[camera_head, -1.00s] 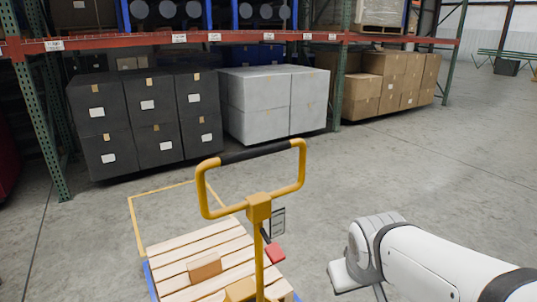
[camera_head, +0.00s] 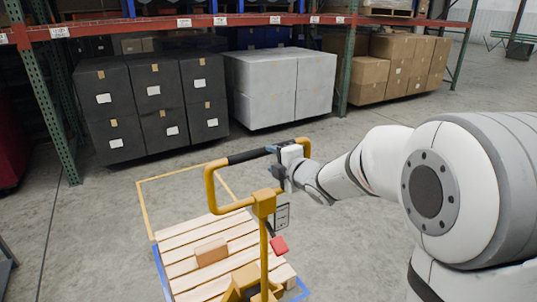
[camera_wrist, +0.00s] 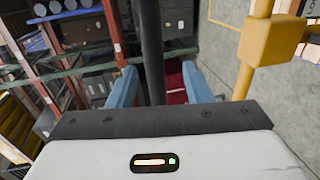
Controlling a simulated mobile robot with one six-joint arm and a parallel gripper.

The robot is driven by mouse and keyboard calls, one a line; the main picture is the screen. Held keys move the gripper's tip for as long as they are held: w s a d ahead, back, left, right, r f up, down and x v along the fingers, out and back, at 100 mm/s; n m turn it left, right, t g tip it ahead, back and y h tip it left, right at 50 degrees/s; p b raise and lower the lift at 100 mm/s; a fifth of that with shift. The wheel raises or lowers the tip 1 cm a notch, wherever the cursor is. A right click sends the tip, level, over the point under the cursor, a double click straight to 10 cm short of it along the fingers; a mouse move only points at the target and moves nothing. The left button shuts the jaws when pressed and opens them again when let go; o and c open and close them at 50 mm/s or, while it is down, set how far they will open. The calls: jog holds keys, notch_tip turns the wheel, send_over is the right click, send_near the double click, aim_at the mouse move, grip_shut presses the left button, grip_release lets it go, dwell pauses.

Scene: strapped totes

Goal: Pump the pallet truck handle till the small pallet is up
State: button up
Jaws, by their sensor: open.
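The pallet truck's yellow handle (camera_head: 211,189) stands upright in the head view, with a black grip bar (camera_head: 247,155) across its top. My gripper (camera_head: 277,165) is at the right part of that bar. In the wrist view the black bar (camera_wrist: 151,50) runs between the two blue-grey fingers of my gripper (camera_wrist: 155,85), which are open with gaps beside it.
Concrete floor lies clear between the rack and the pallet.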

jog(key=shift+p+x, duration=0.45)
jog(key=shift+x, duration=2.2)
jog(key=shift+c, duration=0.4)
